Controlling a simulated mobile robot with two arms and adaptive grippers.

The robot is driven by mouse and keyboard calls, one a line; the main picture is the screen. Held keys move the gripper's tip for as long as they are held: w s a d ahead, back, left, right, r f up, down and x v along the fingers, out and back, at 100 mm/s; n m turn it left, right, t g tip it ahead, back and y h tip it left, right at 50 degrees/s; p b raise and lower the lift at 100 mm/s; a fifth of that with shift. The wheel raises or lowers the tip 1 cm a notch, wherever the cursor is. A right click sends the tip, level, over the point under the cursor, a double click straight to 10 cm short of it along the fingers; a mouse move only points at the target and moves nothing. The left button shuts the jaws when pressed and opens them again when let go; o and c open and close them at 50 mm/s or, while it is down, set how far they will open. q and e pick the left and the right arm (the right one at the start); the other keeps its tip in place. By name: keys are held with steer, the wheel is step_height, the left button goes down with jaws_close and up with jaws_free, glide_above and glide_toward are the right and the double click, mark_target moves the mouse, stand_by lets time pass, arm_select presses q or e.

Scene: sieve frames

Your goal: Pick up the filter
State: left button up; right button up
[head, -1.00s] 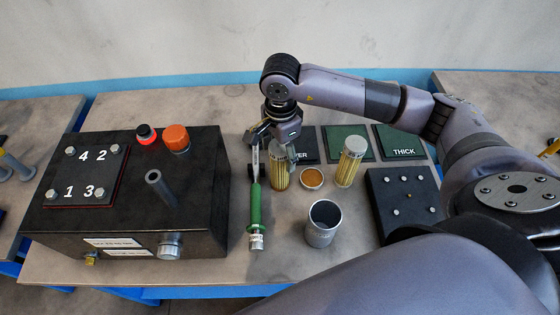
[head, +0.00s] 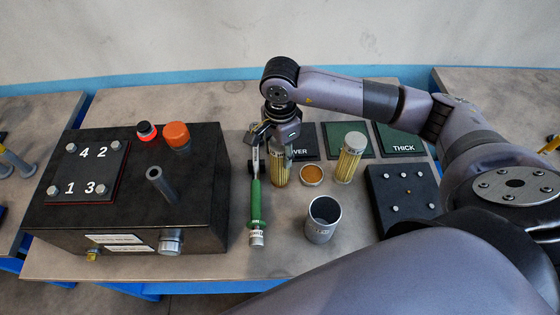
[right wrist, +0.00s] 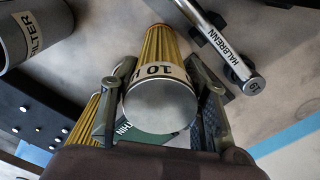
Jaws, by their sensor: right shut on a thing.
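A yellow pleated filter (head: 278,177) stands on the table between the green-handled wrench and a small orange-topped disc. My right gripper (head: 279,154) reaches down over it from above and is shut on its upper end. In the right wrist view the filter (right wrist: 160,102) has a pale end cap and a band marked 10, with a finger on each side. A second yellow filter (head: 349,162) stands apart to the right; part of it shows in the right wrist view (right wrist: 80,128). My left gripper is not in view.
The green-handled wrench (head: 257,205) lies close left of the held filter. A dark box (head: 130,215) with knobs fills the left. An open metal cup (head: 322,222), the orange-topped disc (head: 312,175), a bolted black block (head: 402,225) and dark green pads (head: 345,133) lie right and behind.

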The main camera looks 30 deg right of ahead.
jaws_close()
steer(key=shift+r, duration=0.1)
steer(key=shift+w+r, duration=0.1)
steer(key=shift+r, duration=0.5)
step_height(320, 180, up, 11)
steer(key=b, duration=0.2)
steer(key=shift+f+b, duration=0.1)
steer(key=shift+b, duration=0.25)
step_height(320, 180, up, 8)
steer(key=shift+f, duration=0.15)
